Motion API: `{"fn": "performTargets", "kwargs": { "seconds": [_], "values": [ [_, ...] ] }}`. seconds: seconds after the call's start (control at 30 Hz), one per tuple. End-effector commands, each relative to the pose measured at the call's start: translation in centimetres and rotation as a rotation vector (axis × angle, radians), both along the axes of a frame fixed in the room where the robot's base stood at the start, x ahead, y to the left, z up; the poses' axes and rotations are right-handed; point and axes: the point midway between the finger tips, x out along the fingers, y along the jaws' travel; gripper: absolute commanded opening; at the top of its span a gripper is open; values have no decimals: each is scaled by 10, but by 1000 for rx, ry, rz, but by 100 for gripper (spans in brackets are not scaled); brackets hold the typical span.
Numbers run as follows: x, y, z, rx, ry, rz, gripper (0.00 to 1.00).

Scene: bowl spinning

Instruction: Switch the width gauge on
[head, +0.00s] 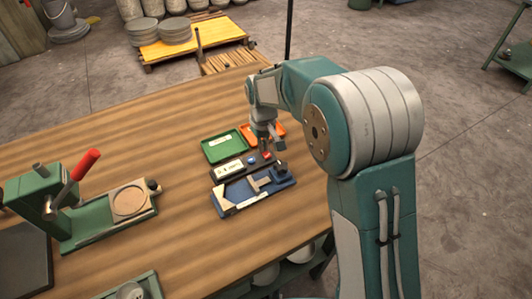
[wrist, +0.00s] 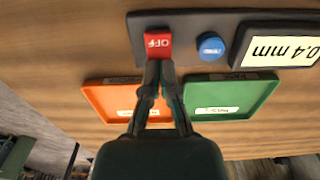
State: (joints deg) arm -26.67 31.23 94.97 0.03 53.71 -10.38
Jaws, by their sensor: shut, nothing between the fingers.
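The width gauge is a dark bar on the wooden bench, in the head view with a pale display (head: 229,168). In the wrist view its body (wrist: 189,50) carries a red switch (wrist: 157,42) marked OFF, a round blue button (wrist: 210,47) and a display (wrist: 281,50) reading 0.4 mm, upside down in the picture. My gripper (wrist: 159,64) is shut and empty, its fingertips at the near edge of the red switch. I cannot tell whether they touch it. In the head view my gripper (head: 271,147) points down over the gauge's right end.
A green tray (head: 224,146) and an orange tray (head: 249,139) lie beside the gauge. A blue fixture (head: 232,207) with a caliper-like piece lies in front. A green press with a red lever (head: 85,164) stands left. The bench (head: 185,240) between is clear.

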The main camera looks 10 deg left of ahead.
Motion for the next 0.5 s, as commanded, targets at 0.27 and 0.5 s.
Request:
{"fn": "performTargets", "kwargs": {
  "seconds": [0.27,0.5],
  "values": [
    [0,0,7,0,0,0,0],
    [0,0,24,1,-1,0,0]
  ]
}}
